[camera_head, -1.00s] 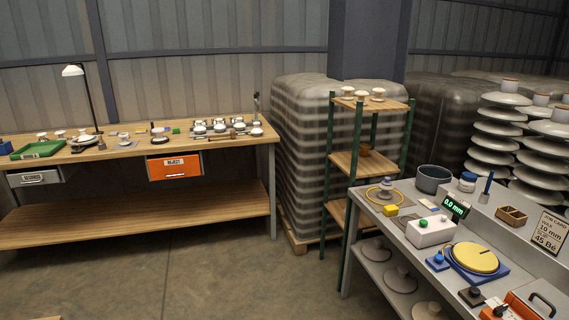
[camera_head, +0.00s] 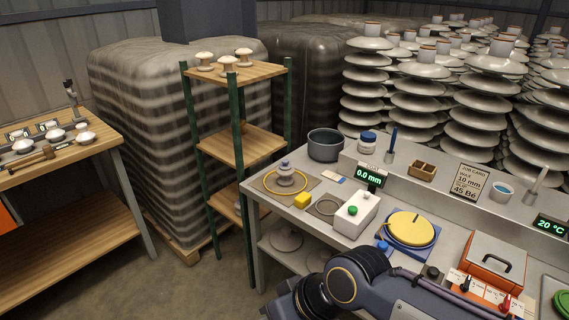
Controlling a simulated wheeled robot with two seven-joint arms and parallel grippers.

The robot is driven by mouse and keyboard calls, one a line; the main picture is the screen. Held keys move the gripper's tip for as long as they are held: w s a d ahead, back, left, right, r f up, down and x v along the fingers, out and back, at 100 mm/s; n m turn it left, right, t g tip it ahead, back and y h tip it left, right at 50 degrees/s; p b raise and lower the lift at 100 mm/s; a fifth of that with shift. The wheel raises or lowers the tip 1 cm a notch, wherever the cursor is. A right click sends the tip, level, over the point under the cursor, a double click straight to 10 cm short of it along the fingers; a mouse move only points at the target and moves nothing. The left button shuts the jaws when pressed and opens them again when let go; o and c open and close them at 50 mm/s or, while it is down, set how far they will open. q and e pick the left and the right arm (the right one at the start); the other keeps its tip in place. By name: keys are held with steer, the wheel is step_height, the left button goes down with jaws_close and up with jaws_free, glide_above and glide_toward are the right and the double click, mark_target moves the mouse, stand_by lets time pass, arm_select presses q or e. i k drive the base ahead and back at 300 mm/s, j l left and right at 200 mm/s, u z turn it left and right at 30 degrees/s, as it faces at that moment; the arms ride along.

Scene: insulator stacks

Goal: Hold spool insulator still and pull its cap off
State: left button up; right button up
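A small pale insulator with a bluish-grey cap (camera_head: 285,172) stands upright on a brown mat at the left end of the grey bench (camera_head: 262,207). A yellow ring lies around its foot. I cannot tell for certain whether it is the spool insulator of the task. Three white spool-shaped pieces with brownish tops, one of them this spool (camera_head: 228,64), stand on the top shelf of the green-posted rack. A dark arm link of mine crosses the bottom of the view, but neither gripper shows.
Tall insulator stacks (camera_head: 480,110) stand behind.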

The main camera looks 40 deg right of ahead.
mark_target(284, 166)
steer(key=i+z, duration=0.3)
steer(key=z, duration=0.15)
steer(key=i+j+z, duration=0.1)
steer(key=i+z, duration=0.3)
steer(key=i+j+z, duration=0.2)
steer(key=z, duration=0.25)
steer(key=i+j+z, duration=0.25)
steer(key=z, duration=0.15)
